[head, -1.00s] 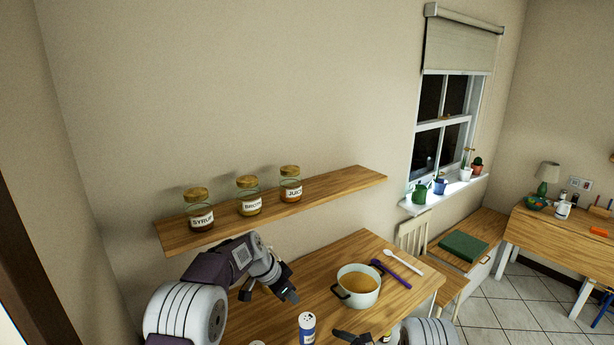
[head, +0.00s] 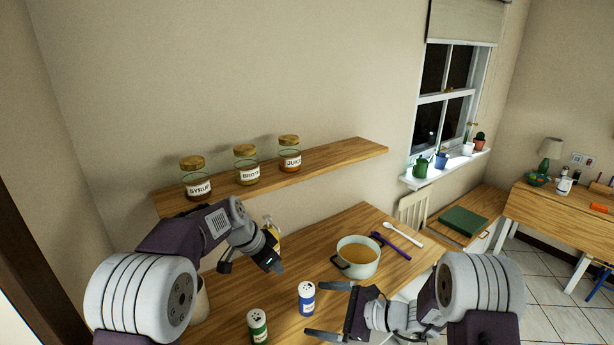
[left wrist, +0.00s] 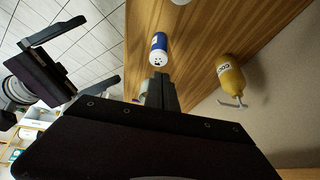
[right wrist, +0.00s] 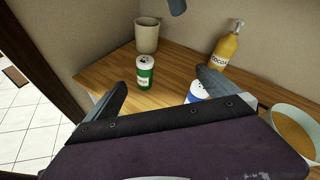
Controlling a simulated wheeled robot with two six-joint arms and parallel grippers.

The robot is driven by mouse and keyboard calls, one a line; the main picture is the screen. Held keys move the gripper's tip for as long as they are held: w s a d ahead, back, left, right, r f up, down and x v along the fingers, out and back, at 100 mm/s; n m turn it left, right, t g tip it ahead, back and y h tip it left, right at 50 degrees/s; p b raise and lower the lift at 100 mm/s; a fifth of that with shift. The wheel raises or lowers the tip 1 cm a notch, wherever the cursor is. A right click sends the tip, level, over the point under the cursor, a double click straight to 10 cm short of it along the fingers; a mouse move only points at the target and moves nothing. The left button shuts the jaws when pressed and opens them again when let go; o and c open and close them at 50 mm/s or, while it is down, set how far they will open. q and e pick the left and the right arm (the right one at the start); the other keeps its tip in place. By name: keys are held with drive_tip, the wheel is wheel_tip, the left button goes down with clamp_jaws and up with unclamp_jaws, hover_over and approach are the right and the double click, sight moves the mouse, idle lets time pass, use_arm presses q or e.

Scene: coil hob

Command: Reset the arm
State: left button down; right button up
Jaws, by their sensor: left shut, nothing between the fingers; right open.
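My left gripper (head: 278,266) is shut and empty above the wooden worktop, left of the pot (head: 358,270) of orange-brown soup. It also shows shut in the left wrist view (left wrist: 160,88). My right gripper (head: 318,308) is open and empty, low at the front of the worktop, right of the blue-labelled shaker (head: 306,298). Its spread fingers show in the right wrist view (right wrist: 160,85), with the blue shaker (right wrist: 196,92) partly hidden behind one finger. Both grippers are apart from the pot.
A green shaker (head: 257,328), a beige cup (right wrist: 147,36) and a yellow cocoa bottle (right wrist: 224,50) stand on the worktop. White (head: 404,235) and purple (head: 397,246) spoons lie behind the pot. A wall shelf (head: 340,156) holds syrup, broth and juice jars.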

drive_tip(key=s+a+n+g+h+b, duration=0.25)
drive_tip(key=s+n+g, duration=0.5)
drive_tip(key=s, duration=0.65)
use_arm(q)
drive_tip(key=s+a+f+n+g+y, duration=0.1)
drive_tip(key=s+a+f+n, duration=0.2)
drive_tip(key=s, duration=0.6)
drive_tip(key=s+a+f+n+g+y, duration=0.1)
drive_tip(key=s+a+f+n, duration=0.2)
drive_tip(key=s+f, duration=0.3)
drive_tip(key=s+a+f+n+y, duration=0.1)
drive_tip(key=s+a+f+n, duration=0.3)
drive_tip(key=s, duration=0.8)
drive_tip(key=shift+f+n+g+y, duration=0.3)
drive_tip(key=shift+f+g, duration=0.1)
use_arm(e)
drive_tip(key=s+d+f+n+t+h, duration=0.1)
drive_tip(key=s+d+f+n+h, duration=0.2)
drive_tip(key=d+n+h, duration=0.2)
drive_tip(key=s+d+f+n+t+h, duration=0.1)
drive_tip(key=s+d+f+n+h, duration=0.2)
drive_tip(key=d+n, duration=0.3)
drive_tip(key=d+h, duration=0.1)
drive_tip(key=d, duration=0.4)
drive_tip(key=shift+t+h, duration=0.35)
